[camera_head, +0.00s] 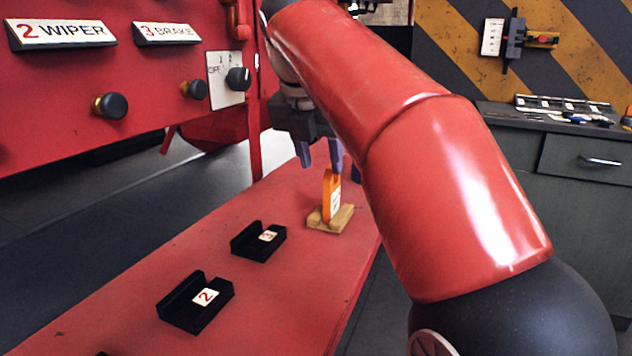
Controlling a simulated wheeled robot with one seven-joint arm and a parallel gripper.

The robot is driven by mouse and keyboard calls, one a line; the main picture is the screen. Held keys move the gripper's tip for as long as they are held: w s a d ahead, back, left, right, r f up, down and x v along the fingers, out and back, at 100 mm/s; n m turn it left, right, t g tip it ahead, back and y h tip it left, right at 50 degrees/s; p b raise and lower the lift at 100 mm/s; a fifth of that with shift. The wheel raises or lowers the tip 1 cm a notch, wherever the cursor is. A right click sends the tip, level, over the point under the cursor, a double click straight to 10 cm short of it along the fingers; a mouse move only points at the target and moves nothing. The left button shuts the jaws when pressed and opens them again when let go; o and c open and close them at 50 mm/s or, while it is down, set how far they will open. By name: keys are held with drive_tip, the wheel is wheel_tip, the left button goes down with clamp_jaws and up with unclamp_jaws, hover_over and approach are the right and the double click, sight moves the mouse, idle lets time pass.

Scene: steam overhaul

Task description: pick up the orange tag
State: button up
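The orange tag (328,192) stands upright with a white label on its face. It rests on a small wooden base (341,219) near the far end of the red bench (285,290). My gripper (319,157) is just above the tag, pointing down, with its two bluish fingers spread apart. The top of the tag is close to or between the fingertips; I cannot tell whether they touch it. The red arm link covers part of the view to the right of the tag.
Black holders marked 3 (250,246) and 2 (183,312) sit on the bench nearer me. A red panel (60,110) with black knobs stands at the left. A grey cabinet (585,165) with tools on top is at the right.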

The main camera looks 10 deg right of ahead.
sight(332, 187)
drive_tip(key=x, duration=0.2)
drive_tip(key=b+x, duration=0.1)
drive_tip(key=x, duration=0.2)
drive_tip(key=d+b+x, duration=0.1)
drive_tip(key=x, duration=0.1)
drive_tip(key=shift+w+d+f, duration=0.1)
drive_tip(key=shift+f, duration=0.1)
clamp_jaws()
